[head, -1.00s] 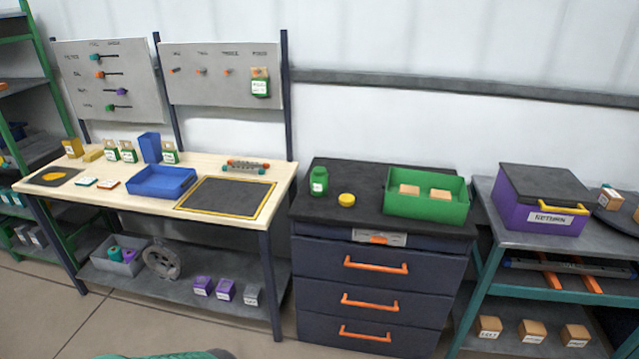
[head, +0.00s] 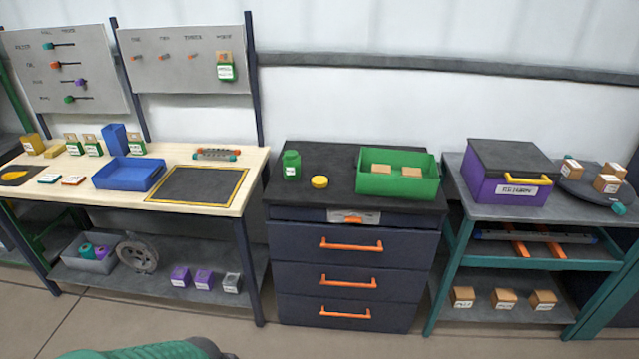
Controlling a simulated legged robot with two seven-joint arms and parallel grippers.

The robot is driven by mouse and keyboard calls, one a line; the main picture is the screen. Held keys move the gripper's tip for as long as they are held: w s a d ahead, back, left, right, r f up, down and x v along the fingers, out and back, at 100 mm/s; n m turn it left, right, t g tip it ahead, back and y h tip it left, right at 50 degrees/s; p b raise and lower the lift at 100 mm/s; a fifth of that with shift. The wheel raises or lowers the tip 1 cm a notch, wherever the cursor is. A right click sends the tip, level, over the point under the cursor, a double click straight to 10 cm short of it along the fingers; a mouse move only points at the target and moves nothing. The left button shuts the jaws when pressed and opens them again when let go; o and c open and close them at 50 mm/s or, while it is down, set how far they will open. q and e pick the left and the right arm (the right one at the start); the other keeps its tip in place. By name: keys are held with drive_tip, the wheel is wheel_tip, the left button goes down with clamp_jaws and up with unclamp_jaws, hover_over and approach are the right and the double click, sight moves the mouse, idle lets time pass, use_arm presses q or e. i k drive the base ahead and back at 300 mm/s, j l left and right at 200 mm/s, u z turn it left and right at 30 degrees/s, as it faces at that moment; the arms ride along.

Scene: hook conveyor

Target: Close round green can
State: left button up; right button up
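The round green can (head: 291,165) stands upright on the dark top of the drawer cabinet, near its left back part. It has a white label on its front. A round yellow lid (head: 319,182) lies flat on the same top, to the right of the can and a little nearer to me, apart from it. Whether the can's top is open is too small to tell. Neither of my grippers shows in the head view.
A green tray (head: 431,187) with two tan boxes stands right of the lid. The drawer cabinet (head: 350,258) has orange handles. A wooden workbench (head: 228,207) is on the left. A teal-framed table (head: 462,213) with a purple box (head: 490,190) is on the right. Floor is clear in front.

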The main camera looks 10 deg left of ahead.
sight(290, 160)
drive_tip(key=i+j+z, duration=0.35)
drive_tip(key=i, duration=0.25)
drive_tip(key=i+j+z, duration=0.35)
drive_tip(key=i, duration=0.2)
drive_tip(key=i+j+z, duration=0.35)
drive_tip(key=i+j, duration=0.15)
drive_tip(key=j, duration=0.15)
